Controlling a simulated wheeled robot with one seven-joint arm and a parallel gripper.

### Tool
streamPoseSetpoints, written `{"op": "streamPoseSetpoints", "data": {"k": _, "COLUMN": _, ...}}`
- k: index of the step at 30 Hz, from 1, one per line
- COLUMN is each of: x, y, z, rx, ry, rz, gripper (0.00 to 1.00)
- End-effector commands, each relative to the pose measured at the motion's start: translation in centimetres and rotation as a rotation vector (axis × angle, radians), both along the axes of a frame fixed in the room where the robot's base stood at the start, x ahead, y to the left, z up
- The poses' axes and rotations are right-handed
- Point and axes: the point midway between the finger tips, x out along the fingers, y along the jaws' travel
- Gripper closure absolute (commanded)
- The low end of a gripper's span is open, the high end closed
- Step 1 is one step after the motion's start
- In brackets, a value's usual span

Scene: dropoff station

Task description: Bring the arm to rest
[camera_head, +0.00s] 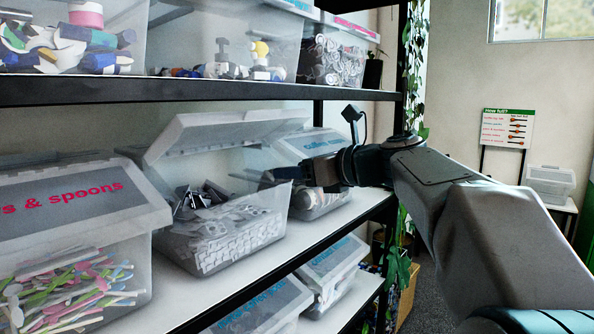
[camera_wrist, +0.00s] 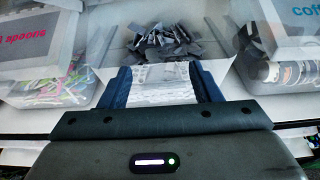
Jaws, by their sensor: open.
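My arm (camera_head: 490,225) reaches from the lower right toward the shelf in the head view. My gripper (camera_wrist: 165,82) is open in the wrist view, with its two dark blue fingers apart and nothing held between them. In the head view the gripper end (camera_head: 300,174) is in front of the right side of an open clear bin (camera_head: 232,247). That bin holds grey and white pieces, and its lid (camera_head: 220,130) is raised. The grey pieces (camera_wrist: 162,42) also show beyond the fingers in the wrist view. Whether the fingers touch the bin cannot be told.
A lidded bin of spoons (camera_head: 75,215) stands left of the open bin, and another lidded bin (camera_head: 316,203) stands right, behind my gripper. The upper shelf (camera_head: 200,90) runs above them. More bins (camera_head: 335,262) are on the lower shelf. Plants hang at the shelf's right end.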

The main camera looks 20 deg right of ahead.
Motion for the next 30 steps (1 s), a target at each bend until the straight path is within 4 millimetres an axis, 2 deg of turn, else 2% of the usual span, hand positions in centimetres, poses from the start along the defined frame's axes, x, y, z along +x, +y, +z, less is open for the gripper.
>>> {"op": "streamPoseSetpoints", "data": {"k": 2, "x": -0.1, "y": 0.1, "z": -0.2, "rx": -0.012, "ry": 0.000, "rz": 0.004, "gripper": 0.43}}
{"op": "streamPoseSetpoints", "data": {"k": 5, "x": -0.8, "y": 0.7, "z": -1.6, "rx": -0.096, "ry": -0.008, "rz": 0.029, "gripper": 0.43}}
{"op": "streamPoseSetpoints", "data": {"k": 8, "x": -2.5, "y": 1.9, "z": -4.8, "rx": -0.285, "ry": -0.029, "rz": 0.097, "gripper": 0.43}}
{"op": "streamPoseSetpoints", "data": {"k": 11, "x": -5.1, "y": 3.3, "z": -9.3, "rx": -0.555, "ry": -0.068, "rz": 0.220, "gripper": 0.43}}
{"op": "streamPoseSetpoints", "data": {"k": 16, "x": -10.6, "y": 4.8, "z": -17.1, "rx": -1.024, "ry": -0.169, "rz": 0.524, "gripper": 0.43}}
{"op": "streamPoseSetpoints", "data": {"k": 21, "x": -16.5, "y": 4.8, "z": -24.1, "rx": -1.449, "ry": -0.313, "rz": 0.926, "gripper": 0.43}}
{"op": "streamPoseSetpoints", "data": {"k": 24, "x": -19.8, "y": 4.2, "z": -27.6, "rx": -1.654, "ry": -0.414, "rz": 1.189, "gripper": 0.43}}
{"op": "streamPoseSetpoints", "data": {"k": 27, "x": -22.4, "y": 3.4, "z": -30.3, "rx": -1.803, "ry": -0.509, "rz": 1.434, "gripper": 0.43}}
{"op": "streamPoseSetpoints", "data": {"k": 30, "x": -24.2, "y": 2.6, "z": -32.0, "rx": -1.894, "ry": -0.584, "rz": 1.622, "gripper": 0.43}}
